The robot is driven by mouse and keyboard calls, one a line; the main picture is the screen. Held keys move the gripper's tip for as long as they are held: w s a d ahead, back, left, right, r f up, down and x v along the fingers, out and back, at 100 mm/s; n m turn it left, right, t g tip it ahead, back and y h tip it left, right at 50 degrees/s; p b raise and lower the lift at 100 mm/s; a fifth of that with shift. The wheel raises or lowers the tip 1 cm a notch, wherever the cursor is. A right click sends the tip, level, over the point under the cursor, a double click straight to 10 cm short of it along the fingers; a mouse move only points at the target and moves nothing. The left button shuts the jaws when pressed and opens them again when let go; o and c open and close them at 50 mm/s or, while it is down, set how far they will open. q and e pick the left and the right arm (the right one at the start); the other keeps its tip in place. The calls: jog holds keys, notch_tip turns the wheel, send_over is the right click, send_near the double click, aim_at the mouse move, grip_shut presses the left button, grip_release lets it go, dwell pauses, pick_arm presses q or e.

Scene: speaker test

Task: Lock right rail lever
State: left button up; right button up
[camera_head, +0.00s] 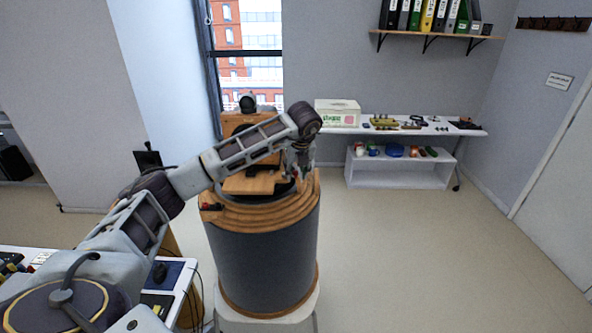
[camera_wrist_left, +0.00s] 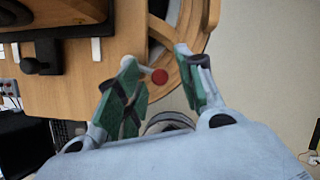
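My left gripper (camera_head: 297,172) hangs over the right side of the round wooden-topped speaker test stand (camera_head: 262,255). In the left wrist view, its green-padded fingers (camera_wrist_left: 156,62) are apart. A lever with a red ball knob (camera_wrist_left: 160,76) shows between the fingers, closer to the left one. The knob looks free of the grip; whether a finger touches it cannot be told. A grey stem runs from the knob toward the wooden top. In the head view the gripper and arm mostly hide this lever. Another red-tipped black lever (camera_head: 210,207) sits at the stand's left edge. My right gripper is out of view.
A wooden block (camera_head: 250,184) and an upright panel stand on the stand's top, partly behind my left arm. A white workbench (camera_head: 455,131) with a box (camera_head: 337,113) and small parts is at the back. The floor right of the stand is clear.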

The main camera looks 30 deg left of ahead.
pick_arm(q)
grip_shut()
dwell(0.5)
jog(key=shift+s+a+f+m+t+h+b, duration=0.1)
jog(key=shift+s+m+t+h+b, duration=0.15)
jog(key=shift+m+b, duration=0.55)
jog(key=shift+s+m+t+h+b, duration=0.15)
jog(key=shift+s+m+t+b, duration=0.15)
jog(key=shift+m+b, duration=0.45)
jog(key=shift+s+a+m+h+b, duration=0.4)
jog(key=shift+s+m+h+b, duration=0.25)
jog(key=shift+m, duration=1.15)
jog(key=shift+s+a+m+h+b, duration=0.45)
jog(key=shift+m+h+b, duration=0.3)
jog(key=shift+m, duration=1.1)
jog(key=shift+s+a+m+h+b, duration=0.35)
jog(key=shift+s+m+h+b, duration=0.3)
jog(key=shift+m, duration=1.15)
